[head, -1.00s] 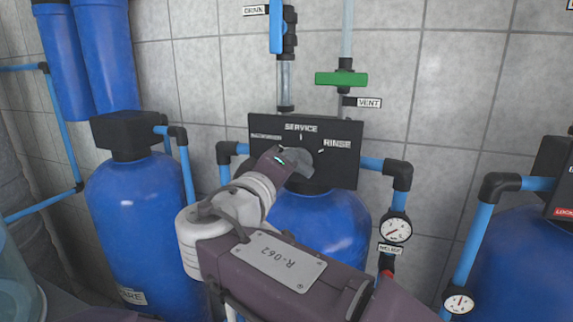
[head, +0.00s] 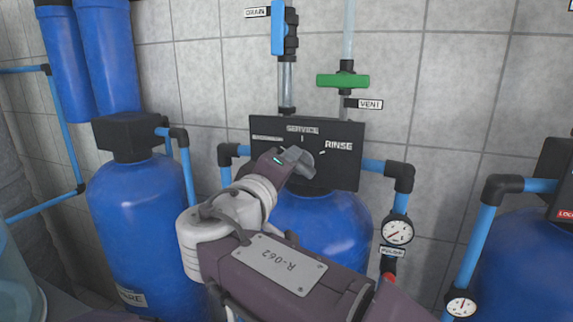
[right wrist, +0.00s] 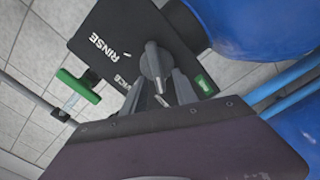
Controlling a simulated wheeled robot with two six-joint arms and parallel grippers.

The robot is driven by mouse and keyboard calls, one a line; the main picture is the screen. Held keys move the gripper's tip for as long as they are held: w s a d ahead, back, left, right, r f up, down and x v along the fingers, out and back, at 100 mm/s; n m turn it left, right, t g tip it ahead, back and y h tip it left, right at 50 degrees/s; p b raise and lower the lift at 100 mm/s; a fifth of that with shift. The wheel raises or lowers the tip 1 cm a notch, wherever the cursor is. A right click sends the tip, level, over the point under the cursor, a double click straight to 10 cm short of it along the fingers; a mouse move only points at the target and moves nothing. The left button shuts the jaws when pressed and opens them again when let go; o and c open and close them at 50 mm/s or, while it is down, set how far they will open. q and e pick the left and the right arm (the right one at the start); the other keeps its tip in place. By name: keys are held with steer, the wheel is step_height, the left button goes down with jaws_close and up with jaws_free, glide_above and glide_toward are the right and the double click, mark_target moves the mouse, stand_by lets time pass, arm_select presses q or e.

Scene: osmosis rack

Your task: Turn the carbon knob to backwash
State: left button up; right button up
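The black valve panel (head: 345,168) sits above the middle blue tank, with the labels SERVICE at the top and RINSE at the right; the label at the left is unreadable. My right gripper (head: 302,160) is in front of the panel's centre and mostly covers the knob in the head view. In the right wrist view the grey knob (right wrist: 154,64) shows on the panel, its grip lengthwise toward my gripper. My right gripper (right wrist: 160,92) has its fingers apart, one on each side of the knob's near end; contact is not clear. My left gripper is out of view.
A green vent handle (head: 343,81) and a blue drain handle (head: 278,28) are above the panel. Blue pipes, a gauge (head: 397,231) and the middle tank (head: 325,222) surround it. Other blue tanks stand left and right.

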steer(key=b+v, duration=0.3)
steer(key=v, duration=0.6)
